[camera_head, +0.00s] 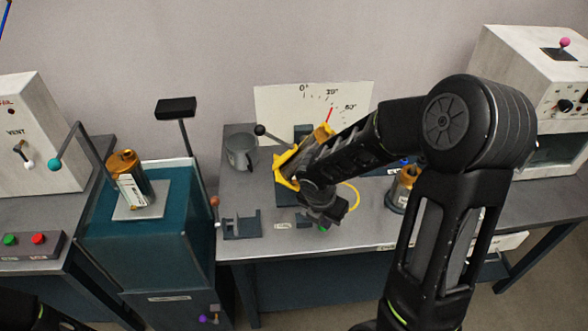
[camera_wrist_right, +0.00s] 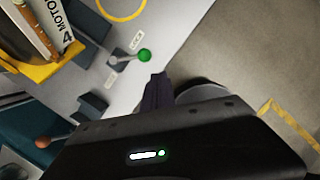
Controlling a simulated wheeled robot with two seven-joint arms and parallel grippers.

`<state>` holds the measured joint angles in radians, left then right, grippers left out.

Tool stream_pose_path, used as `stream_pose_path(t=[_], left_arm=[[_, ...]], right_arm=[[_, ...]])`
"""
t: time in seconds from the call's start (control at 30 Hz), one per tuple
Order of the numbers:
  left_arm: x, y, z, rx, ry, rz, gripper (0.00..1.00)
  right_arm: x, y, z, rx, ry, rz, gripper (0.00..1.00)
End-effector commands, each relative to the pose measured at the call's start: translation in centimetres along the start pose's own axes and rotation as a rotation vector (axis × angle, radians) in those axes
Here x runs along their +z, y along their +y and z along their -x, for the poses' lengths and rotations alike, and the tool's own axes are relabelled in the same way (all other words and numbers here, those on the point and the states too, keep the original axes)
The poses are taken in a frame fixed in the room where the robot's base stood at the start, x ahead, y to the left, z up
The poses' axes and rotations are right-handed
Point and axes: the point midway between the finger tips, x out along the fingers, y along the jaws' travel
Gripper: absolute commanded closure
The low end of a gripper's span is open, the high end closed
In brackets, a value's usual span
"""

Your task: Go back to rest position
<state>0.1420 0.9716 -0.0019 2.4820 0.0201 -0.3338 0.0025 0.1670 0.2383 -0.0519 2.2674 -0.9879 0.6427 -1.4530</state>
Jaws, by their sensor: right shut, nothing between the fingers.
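My right arm (camera_head: 440,230) reaches in from the lower right and bends over the middle table. Its gripper (camera_head: 325,215) is low over the table, near the green knob (camera_head: 323,228). In the right wrist view the gripper's dark fingers (camera_wrist_right: 158,92) are shut and empty. They sit apart from the green knob (camera_wrist_right: 144,55) there. A dark part of my left arm (camera_head: 35,312) shows at the lower left; its gripper is out of view.
A yellow tilted cradle (camera_head: 284,176) stands beside my right gripper, partly hidden by the arm. An orange-capped canister (camera_head: 126,180) stands on the teal cabinet (camera_head: 150,250).

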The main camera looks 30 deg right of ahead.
Motion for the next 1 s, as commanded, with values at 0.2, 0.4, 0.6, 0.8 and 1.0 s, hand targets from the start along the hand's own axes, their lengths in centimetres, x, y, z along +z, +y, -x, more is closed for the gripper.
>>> stream_pose_path(t=[0.2, 0.4, 0.6, 0.8, 1.0], left_arm=[[0.0, 0.0, 0.0, 0.0, 0.0, 0.0, 0.5], [0.0, 0.0, 0.0, 0.0, 0.002, 0.0, 0.5], [-0.1, 0.0, -0.4, 0.003, 0.008, -0.002, 0.5], [-0.3, -0.5, -2.5, 0.01, 0.014, -0.007, 0.5], [-0.3, -0.7, -3.6, 0.014, 0.015, -0.009, 0.5]], right_arm=[[0.0, 0.0, 0.0, -0.001, 0.0, -0.012, 1.0], [-0.9, 1.9, 0.0, 0.075, 0.042, -0.237, 1.0], [-8.8, 7.2, -1.6, 0.174, 0.361, -0.935, 1.0], [-22.8, 7.8, -9.4, -0.133, 0.676, -1.911, 1.0], [-31.2, 1.9, -14.5, -0.391, 0.574, -2.182, 1.0]])
